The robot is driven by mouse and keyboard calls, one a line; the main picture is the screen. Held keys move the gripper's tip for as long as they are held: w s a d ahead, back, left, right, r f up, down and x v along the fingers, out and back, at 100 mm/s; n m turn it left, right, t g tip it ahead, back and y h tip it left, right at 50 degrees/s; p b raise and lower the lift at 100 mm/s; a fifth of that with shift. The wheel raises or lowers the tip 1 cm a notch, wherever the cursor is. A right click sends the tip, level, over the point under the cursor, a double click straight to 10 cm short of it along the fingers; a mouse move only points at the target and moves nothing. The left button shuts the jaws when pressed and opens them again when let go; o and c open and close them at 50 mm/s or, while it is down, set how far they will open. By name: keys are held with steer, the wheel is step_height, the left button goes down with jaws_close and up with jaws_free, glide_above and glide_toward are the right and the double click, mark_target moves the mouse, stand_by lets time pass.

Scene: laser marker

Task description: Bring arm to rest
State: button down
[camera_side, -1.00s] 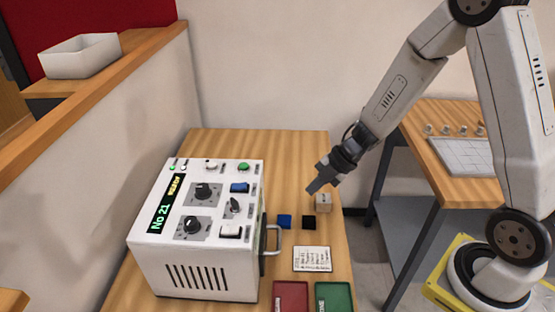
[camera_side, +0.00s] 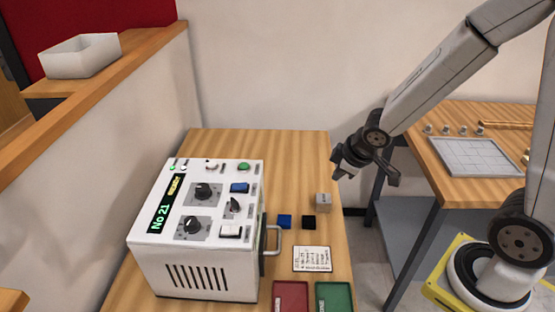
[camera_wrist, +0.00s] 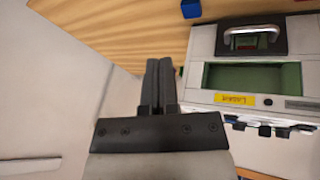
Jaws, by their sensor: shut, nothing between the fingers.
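My gripper (camera_side: 338,170) is in the air above the right edge of the wooden table, above and right of a small grey-tan cube (camera_side: 323,202). It holds nothing. In the wrist view its two dark fingers (camera_wrist: 160,62) are together. The white laser marker (camera_side: 196,260) stands on the table to the left, with knobs, buttons and a display reading "No 21" on top. In the wrist view its front (camera_wrist: 215,77) shows a green window, a handle and a yellow label.
A blue cube (camera_side: 285,221) and a black cube (camera_side: 309,222) lie beside the marker, near a printed card (camera_side: 312,259). A red tray (camera_side: 290,298) and a green tray (camera_side: 334,298) are at the front. A second table (camera_side: 462,184) with a grey grid plate (camera_side: 470,156) stands right.

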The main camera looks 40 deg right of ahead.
steer(key=s+a+m+g, duration=0.2)
steer(key=s+a+m, duration=0.1)
steer(key=s+m, duration=0.2)
steer(key=shift+s+r+m+g+y, duration=0.15)
steer(key=shift+s+m+g+y, duration=0.2)
steer(key=shift+s, duration=0.55)
steer(key=shift+a, duration=0.1)
